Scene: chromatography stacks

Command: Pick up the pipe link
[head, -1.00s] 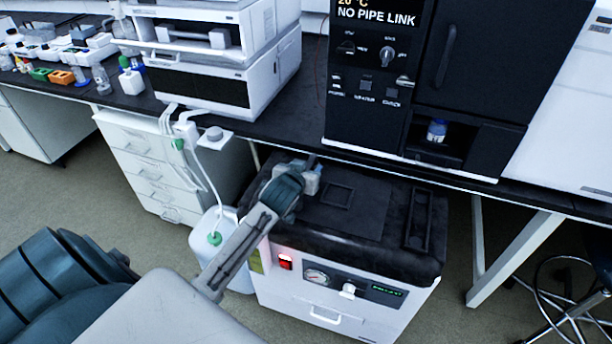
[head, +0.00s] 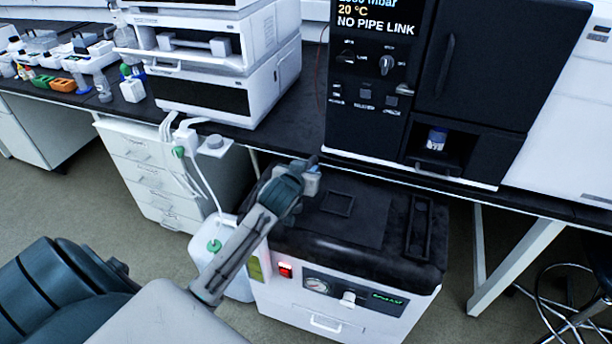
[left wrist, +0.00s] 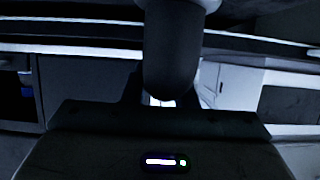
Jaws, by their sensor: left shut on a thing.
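In the left wrist view, a thick dark rounded tube with a pale collar, which looks like the pipe link (left wrist: 172,55), stands upright between the fingers. The left gripper is shut on it. Its far end is out of the picture. In the head view the arm and gripper hide the link, so I cannot make it out there. My right gripper is not in view.
The black oven (head: 375,135) above reads "NO PIPE LINK". A white jug (head: 212,262) with a green cap and tubes stands left of the pump, beside a drawer cabinet (head: 150,170).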

